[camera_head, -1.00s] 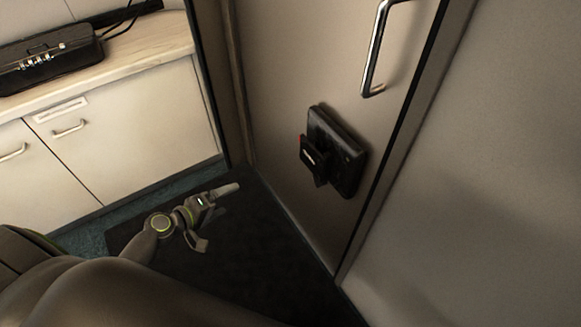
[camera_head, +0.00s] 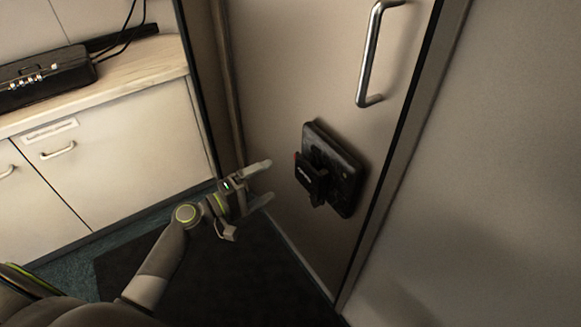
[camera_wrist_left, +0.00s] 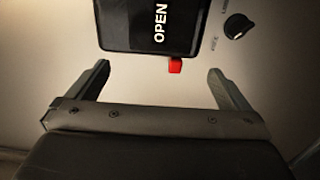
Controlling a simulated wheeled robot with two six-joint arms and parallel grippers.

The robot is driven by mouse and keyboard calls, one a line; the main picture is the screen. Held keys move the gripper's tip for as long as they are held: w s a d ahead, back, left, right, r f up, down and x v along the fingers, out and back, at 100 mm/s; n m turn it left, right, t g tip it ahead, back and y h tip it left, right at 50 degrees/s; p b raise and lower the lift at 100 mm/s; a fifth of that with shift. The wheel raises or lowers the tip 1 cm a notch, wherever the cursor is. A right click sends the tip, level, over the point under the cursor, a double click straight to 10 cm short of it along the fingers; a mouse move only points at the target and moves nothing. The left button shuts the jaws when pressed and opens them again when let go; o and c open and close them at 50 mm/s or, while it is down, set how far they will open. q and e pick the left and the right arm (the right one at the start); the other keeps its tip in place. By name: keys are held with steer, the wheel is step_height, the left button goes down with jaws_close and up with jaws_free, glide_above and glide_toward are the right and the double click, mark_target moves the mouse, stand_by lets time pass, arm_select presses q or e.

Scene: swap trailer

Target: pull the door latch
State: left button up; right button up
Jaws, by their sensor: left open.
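The door latch (camera_head: 338,177) is a black box with a raised black paddle (camera_head: 311,178), low on the beige door (camera_head: 275,60). A small red tab shows on the paddle's left edge. In the left wrist view the black paddle (camera_wrist_left: 130,25) bears the word OPEN, with the red tab (camera_wrist_left: 175,66) at its lower edge. My left gripper (camera_head: 269,181) is open and empty, to the left of the paddle and apart from it. In the wrist view its two fingers (camera_wrist_left: 158,70) stand below the paddle, the red tab between their lines. My right gripper is out of view.
A metal bar handle (camera_head: 369,60) is on the door above the latch. A white cabinet (camera_head: 130,155) with a wooden top and a black device (camera_head: 45,72) stands at left. A dark mat (camera_head: 235,270) covers the floor. A small black knob (camera_wrist_left: 238,26) is right of the paddle.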

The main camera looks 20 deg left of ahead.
mark_target(297, 167)
arm_select(q)
steer(key=x, duration=0.7)
steer(key=shift+w+d, duration=0.15)
steer(key=shift+w, duration=0.05)
steer(key=shift+w+d, duration=0.25)
steer(key=shift+w, duration=0.1)
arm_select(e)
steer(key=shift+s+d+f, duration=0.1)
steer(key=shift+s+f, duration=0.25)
